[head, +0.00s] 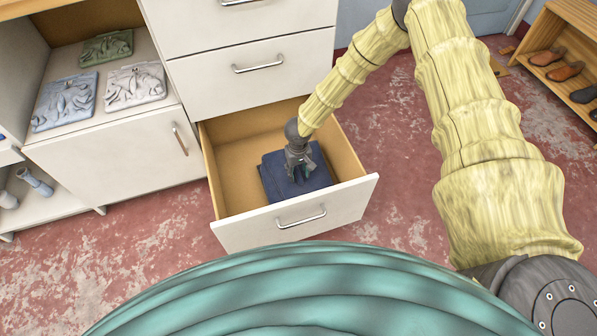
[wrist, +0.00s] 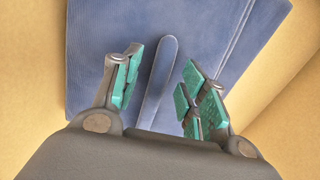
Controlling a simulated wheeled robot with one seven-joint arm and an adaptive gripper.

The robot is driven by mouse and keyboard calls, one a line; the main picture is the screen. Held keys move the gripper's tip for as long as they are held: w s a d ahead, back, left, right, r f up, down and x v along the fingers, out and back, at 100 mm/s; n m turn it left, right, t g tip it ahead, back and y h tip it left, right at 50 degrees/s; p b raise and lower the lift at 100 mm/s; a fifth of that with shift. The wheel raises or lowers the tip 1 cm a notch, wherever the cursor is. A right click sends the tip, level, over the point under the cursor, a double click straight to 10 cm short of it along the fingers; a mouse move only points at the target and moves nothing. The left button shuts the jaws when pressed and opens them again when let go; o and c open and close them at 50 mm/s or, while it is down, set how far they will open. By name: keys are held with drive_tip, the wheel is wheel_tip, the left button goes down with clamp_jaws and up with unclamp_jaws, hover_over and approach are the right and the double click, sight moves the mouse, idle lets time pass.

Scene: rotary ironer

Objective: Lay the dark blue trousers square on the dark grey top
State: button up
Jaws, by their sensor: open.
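The dark blue trousers (head: 278,181) lie folded inside an open drawer (head: 236,178) of a white cabinet. In the wrist view the blue cloth (wrist: 205,35) fills most of the picture, with a raised strip or fold standing between my fingers. My gripper (head: 300,170) is down in the drawer, over the trousers. In the wrist view my gripper (wrist: 158,88) is open, with its green pads on either side of the strip and apart from it. The gripper hides part of the trousers in the head view. I cannot make out a dark grey top.
The drawer's wooden walls and white front (head: 300,212) surround my gripper. A closed drawer (head: 250,75) is above. Folded blue (head: 66,101), white (head: 135,85) and green (head: 107,47) garments lie on a shelf at left. A shoe rack (head: 565,55) stands at right.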

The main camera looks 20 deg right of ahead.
sight(298, 173)
wheel_tip(298, 173, up, 11)
drive_tip(key=shift+r, duration=0.15)
drive_tip(key=shift+s, duration=0.1)
idle(0.3)
